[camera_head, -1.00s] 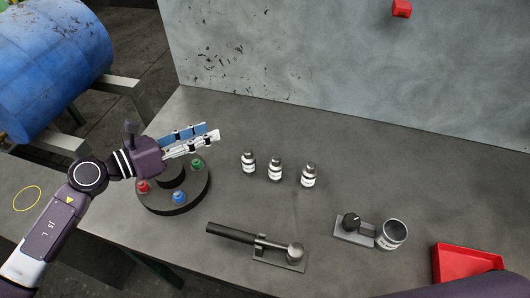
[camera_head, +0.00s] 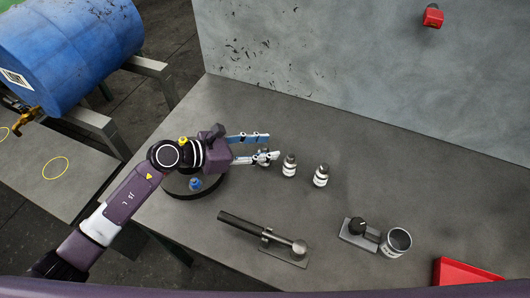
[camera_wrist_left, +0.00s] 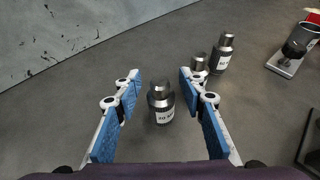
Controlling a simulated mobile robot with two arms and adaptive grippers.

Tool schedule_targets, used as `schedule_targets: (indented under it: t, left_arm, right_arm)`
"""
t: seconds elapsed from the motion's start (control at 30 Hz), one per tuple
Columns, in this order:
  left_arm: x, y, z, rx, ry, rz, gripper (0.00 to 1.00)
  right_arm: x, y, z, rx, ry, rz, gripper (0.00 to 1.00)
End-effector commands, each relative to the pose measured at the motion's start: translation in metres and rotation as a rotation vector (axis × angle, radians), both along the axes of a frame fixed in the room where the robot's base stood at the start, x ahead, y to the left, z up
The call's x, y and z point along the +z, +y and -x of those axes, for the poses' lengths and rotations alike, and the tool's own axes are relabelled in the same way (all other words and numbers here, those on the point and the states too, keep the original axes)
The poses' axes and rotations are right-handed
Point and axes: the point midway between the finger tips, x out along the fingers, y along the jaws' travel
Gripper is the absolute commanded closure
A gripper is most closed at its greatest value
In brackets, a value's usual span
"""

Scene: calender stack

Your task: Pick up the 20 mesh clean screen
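The screen bottle with a label that appears to start with "20" (camera_wrist_left: 160,108) stands upright on the table in the left wrist view, a small dark metal cylinder with a narrower cap. It is centred between and just beyond the two fingers of my left gripper (camera_wrist_left: 161,76). In the head view my left gripper (camera_head: 271,145) is open and empty, its tips at the leftmost bottle, which is mostly hidden behind the lower finger. Two similar bottles, a middle one (camera_head: 289,166) and a right one (camera_head: 321,176), stand upright to its right. My right gripper is not in view.
A dark round stand with a blue-topped piece (camera_head: 195,184) lies under my left arm. A long-handled tool (camera_head: 262,236), a device with a metal cup (camera_head: 397,241) and a red tray (camera_head: 463,272) are nearer the front. A grey wall (camera_head: 350,75) rises behind.

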Motion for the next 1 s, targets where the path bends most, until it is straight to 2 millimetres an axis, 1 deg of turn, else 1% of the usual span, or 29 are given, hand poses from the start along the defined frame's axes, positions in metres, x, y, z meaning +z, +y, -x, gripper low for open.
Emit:
schedule_targets:
  t: [0.1,0.3,0.63,1.0]
  left_arm:
    - [-0.0013,-0.0041,-0.0019,0.0,0.0,0.0,0.63]
    - [-0.0019,-0.0039,-0.002,0.0,-0.001,0.0,0.64]
    - [-0.0018,-0.0036,-0.0019,0.001,-0.001,0.001,1.0]
    - [0.0006,-0.0036,-0.0023,0.001,-0.002,0.001,1.0]
  right_arm:
    - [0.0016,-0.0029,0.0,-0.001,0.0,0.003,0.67]
    - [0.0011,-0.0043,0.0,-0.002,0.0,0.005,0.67]
    - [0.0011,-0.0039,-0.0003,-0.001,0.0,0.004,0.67]
    - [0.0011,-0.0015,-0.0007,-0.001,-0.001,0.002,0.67]
